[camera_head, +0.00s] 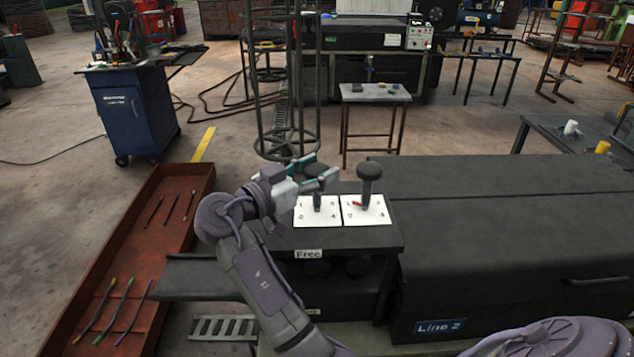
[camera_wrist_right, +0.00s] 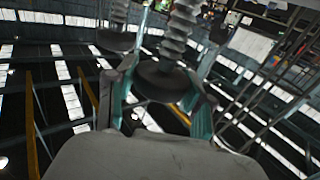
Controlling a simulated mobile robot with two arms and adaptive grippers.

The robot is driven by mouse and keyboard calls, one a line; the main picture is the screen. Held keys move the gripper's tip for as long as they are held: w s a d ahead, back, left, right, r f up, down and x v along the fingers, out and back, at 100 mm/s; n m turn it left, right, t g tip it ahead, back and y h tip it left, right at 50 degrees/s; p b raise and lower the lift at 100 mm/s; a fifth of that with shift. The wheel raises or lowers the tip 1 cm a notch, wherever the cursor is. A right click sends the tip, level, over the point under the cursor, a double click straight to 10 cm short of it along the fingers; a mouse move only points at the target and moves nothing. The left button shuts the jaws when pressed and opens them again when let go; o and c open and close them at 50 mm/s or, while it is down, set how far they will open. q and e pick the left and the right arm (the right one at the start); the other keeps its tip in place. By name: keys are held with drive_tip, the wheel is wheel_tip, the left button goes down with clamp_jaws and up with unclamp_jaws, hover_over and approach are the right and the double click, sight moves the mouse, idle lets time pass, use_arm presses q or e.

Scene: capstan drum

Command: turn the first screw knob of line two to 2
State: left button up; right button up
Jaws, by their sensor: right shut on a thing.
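Two black screw knobs stand upright on white numbered dial plates on a dark bench. The left screw knob (camera_head: 317,171) is on the left dial plate (camera_head: 303,217). The right screw knob (camera_head: 369,173) is on the right dial plate (camera_head: 376,214), with a red pointer at its left. My right gripper (camera_head: 325,170) is shut on the left knob's head, with its teal fingers on either side. The wrist view shows that knob's dark round head (camera_wrist_right: 160,82) between the fingers, with a ribbed stem behind it. The left pointer's setting is hidden or too small to read. My left gripper is out of view.
A long dark cabinet (camera_head: 500,210) labelled "Line 2" (camera_head: 438,327) lies right of the dials. A "Free" label (camera_head: 308,254) is on the bench edge below the left plate. A rusty tray (camera_head: 180,225) with coloured rods is on the floor at left.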

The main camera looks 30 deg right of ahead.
drive_tip(key=shift+g, duration=0.4)
drive_tip(key=o, duration=1.2)
drive_tip(key=shift+r, duration=0.1)
wheel_tip(320, 180, up, 10)
drive_tip(key=shift+f, duration=0.1)
